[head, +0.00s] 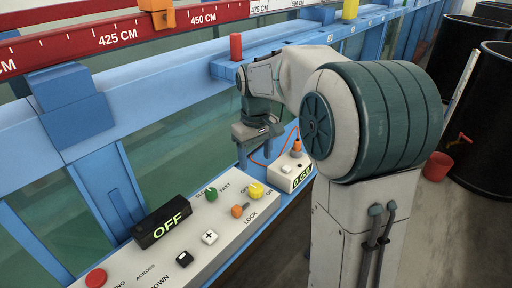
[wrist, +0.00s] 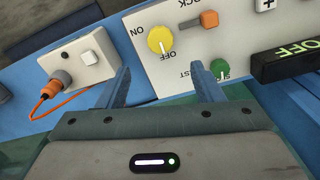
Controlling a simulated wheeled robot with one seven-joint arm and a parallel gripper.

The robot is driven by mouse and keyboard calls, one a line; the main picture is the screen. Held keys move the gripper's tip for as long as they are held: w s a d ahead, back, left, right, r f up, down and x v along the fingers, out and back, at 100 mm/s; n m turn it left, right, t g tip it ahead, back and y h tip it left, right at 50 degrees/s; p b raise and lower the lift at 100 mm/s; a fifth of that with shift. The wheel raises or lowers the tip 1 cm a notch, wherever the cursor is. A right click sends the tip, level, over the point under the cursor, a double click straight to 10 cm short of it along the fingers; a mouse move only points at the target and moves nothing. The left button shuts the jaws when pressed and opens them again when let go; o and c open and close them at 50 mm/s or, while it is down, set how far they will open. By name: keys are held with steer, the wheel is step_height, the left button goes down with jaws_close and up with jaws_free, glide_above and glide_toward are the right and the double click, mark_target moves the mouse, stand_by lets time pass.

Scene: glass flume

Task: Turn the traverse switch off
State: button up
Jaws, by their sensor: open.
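A yellow knob (head: 256,191) sits on the pale control panel (head: 222,228), between OFF and ON labels. In the wrist view the yellow knob (wrist: 161,40) is ahead of the fingers, and its pale mark appears to point toward OFF. No label reading "traverse" is legible, so I cannot confirm this is the traverse switch. A black display (head: 163,221) on the panel reads OFF in green. My gripper (head: 258,156) is open and empty, beyond the panel's far end and apart from the knob. Its two fingers (wrist: 160,70) show in the wrist view.
A green SLOW/FAST knob (head: 211,194), an orange LOCK lever (head: 238,211), a plus button (head: 209,237), a black button (head: 184,259) and a red button (head: 96,277) share the panel. A small white box (head: 290,174) with an orange cable stands beyond. Blue flume rails run behind.

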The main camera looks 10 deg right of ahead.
steer(key=shift+r, duration=1.5)
steer(key=s+f+m+t, duration=0.1)
steer(key=s+f+m, duration=0.1)
steer(key=s, duration=0.8)
steer(key=s+f+m+t, duration=0.2)
steer(key=s+f, duration=0.1)
steer(key=s, duration=0.8)
steer(key=shift+s+d+f, duration=0.15)
steer(key=shift+s, duration=0.15)
